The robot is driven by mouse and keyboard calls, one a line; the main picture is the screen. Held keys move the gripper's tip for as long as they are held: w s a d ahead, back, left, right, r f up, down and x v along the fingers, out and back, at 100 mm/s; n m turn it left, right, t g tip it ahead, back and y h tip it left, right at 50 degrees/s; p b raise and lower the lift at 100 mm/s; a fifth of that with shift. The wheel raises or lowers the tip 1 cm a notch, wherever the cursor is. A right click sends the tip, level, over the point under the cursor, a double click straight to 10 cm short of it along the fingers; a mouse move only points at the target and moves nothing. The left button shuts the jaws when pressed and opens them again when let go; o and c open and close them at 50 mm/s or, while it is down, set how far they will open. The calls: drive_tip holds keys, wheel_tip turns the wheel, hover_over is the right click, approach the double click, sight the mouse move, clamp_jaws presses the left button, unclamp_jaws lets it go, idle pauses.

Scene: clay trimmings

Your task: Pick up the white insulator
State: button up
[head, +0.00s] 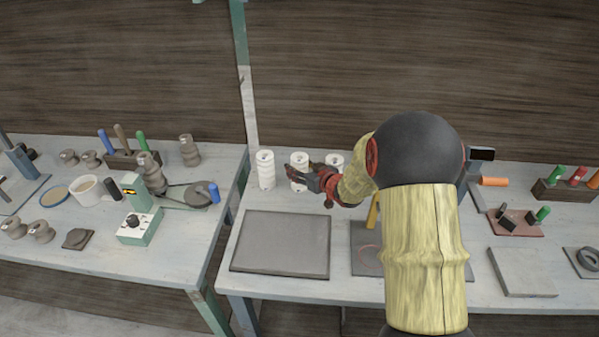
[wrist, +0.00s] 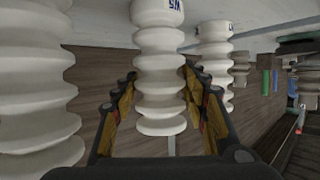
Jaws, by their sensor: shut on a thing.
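Three white ribbed insulators stand in a row at the back of the right-hand table: a left one (head: 265,170), a middle one (head: 298,168) and a right one (head: 335,159), partly hidden by my arm. My gripper (head: 318,180) is at the middle insulator, reaching from its right. In the wrist view the gripper (wrist: 158,88) is shut on this white insulator (wrist: 160,70), with a finger on each side. It looks upright; I cannot tell whether its base is off the table. The neighbouring insulators show at left (wrist: 35,75) and right (wrist: 214,55) in the wrist view.
A dark grey slab (head: 280,243) lies in front of the insulators. Another board (head: 367,257) is partly behind my arm. A green post (head: 243,75) rises behind the gap between the tables.

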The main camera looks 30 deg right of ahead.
clamp_jaws()
drive_tip(key=shift+r, duration=0.15)
idle(0.4)
